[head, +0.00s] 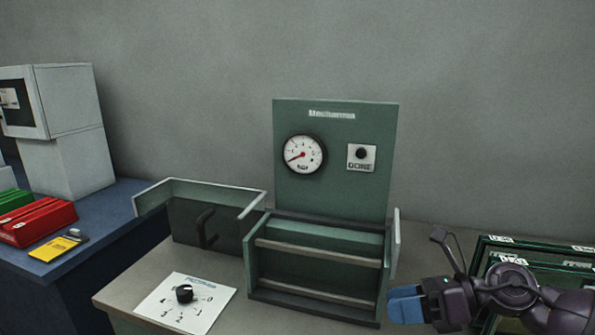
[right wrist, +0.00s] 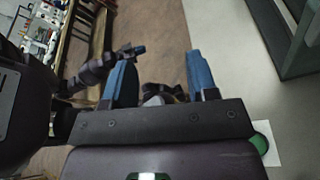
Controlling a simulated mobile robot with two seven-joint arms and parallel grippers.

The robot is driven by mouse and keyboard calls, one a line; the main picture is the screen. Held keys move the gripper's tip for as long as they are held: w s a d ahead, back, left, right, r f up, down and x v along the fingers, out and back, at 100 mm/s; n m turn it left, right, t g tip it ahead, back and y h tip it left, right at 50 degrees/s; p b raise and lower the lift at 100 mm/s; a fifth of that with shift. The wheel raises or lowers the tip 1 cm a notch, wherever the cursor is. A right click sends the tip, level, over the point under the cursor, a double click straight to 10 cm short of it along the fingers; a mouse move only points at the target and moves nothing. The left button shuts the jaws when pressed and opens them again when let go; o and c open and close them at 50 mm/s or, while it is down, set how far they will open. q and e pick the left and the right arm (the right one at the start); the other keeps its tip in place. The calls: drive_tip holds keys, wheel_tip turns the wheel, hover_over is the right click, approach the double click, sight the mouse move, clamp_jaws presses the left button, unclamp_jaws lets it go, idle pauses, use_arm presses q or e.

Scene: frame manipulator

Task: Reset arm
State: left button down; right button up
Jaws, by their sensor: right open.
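My right gripper (head: 405,304) is at the lower right of the head view, beside the right end of the green frame unit (head: 320,238). In the right wrist view its two blue fingers (right wrist: 160,82) stand apart with nothing between them. A green panel (head: 336,185) with a round gauge (head: 304,154) and a button box (head: 361,158) rises behind the unit. The gauge's red needle points to the lower left. My left gripper is not in the head view.
A white card with a black knob (head: 184,293) lies on the grey table (head: 125,290). An open grey cover (head: 200,215) stands left of the unit. Green-framed panels (head: 540,250) are at the right. A blue table (head: 110,210) at left holds red and green blocks.

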drive_tip(key=s+d+f+n+t+h, duration=0.2)
drive_tip(key=d+f+n+t+h, duration=0.1)
drive_tip(key=n, duration=0.8)
drive_tip(key=s+d+f+n+t+h, duration=0.2)
drive_tip(key=d+f+n+t+h, duration=0.2)
drive_tip(key=n+h, duration=0.3)
drive_tip(key=s+d+f+n+t+h, duration=0.2)
drive_tip(key=d+f+n+t+h, duration=0.1)
drive_tip(key=n, duration=1.4)
drive_tip(key=shift+s+d+f+t+h, duration=0.15)
drive_tip(key=shift+f+t+h, duration=0.15)
drive_tip(key=shift+t+h, duration=0.3)
drive_tip(key=shift+s+d+f+t+h, duration=0.15)
drive_tip(key=shift+f+t+h, duration=0.15)
drive_tip(key=shift+t+h, duration=0.3)
drive_tip(key=s+f+m+g, duration=0.4)
drive_tip(key=s+f+g, duration=0.2)
drive_tip(key=s, duration=0.5)
drive_tip(key=s+f+m+g, duration=0.5)
drive_tip(key=s+g, duration=0.2)
drive_tip(key=s, duration=0.4)
drive_tip(key=w+f+n+t, duration=0.1)
drive_tip(key=w+f+t, duration=0.7)
drive_tip(key=f+t, duration=0.1)
drive_tip(key=shift+w+a+y, duration=0.2)
drive_tip(key=shift+w+y, duration=0.1)
drive_tip(key=shift+y, duration=0.1)
